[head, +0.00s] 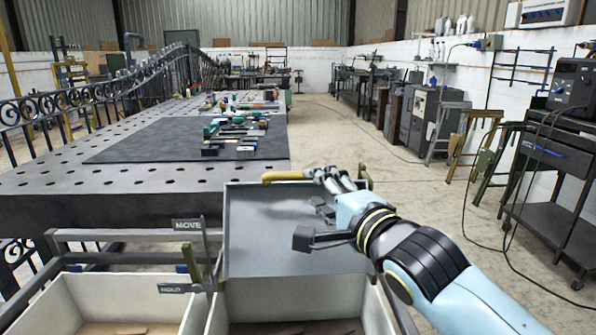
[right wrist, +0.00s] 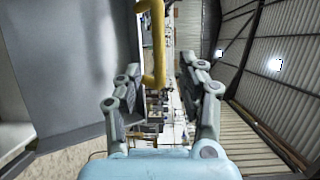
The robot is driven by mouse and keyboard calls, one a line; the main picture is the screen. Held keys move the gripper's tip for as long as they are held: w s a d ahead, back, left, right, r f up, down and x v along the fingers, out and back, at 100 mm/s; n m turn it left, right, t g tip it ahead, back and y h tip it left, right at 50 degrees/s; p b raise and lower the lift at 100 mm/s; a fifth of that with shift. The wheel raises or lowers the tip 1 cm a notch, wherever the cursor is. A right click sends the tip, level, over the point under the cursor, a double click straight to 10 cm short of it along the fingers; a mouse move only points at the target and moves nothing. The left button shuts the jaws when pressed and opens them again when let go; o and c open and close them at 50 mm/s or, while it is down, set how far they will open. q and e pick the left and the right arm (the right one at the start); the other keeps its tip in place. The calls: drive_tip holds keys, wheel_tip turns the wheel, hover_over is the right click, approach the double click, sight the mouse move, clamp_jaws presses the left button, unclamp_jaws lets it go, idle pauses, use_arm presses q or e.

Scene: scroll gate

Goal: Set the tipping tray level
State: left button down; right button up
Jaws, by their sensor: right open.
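The tipping tray (head: 265,235) is a flat grey panel above the white bins in the head view. It seems tilted, with its face sloping toward me. A yellow handle (head: 283,176) is at its far edge. My right gripper (head: 309,207) is over the right part of the tray, with its fingers spread. In the right wrist view, the handle (right wrist: 157,45) appears in the gap between the open fingers (right wrist: 160,75), nearer the left one; contact cannot be told. The tray (right wrist: 75,70) fills the left of that view. My left gripper is not in view.
A lever (head: 191,264) stands left of the tray, between a MOVE sign (head: 187,225) and a HOLD sign (head: 175,288). White bins (head: 62,287) are below. A perforated table (head: 150,178) with a dark mat and small parts lies beyond.

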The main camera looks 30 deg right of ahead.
sight(303, 178)
drive_tip(key=w, duration=0.8)
drive_tip(key=shift+d+f+p, duration=0.2)
drive_tip(key=shift+p, duration=0.2)
drive_tip(key=shift+s, duration=0.1)
drive_tip(key=c, duration=0.4)
clamp_jaws()
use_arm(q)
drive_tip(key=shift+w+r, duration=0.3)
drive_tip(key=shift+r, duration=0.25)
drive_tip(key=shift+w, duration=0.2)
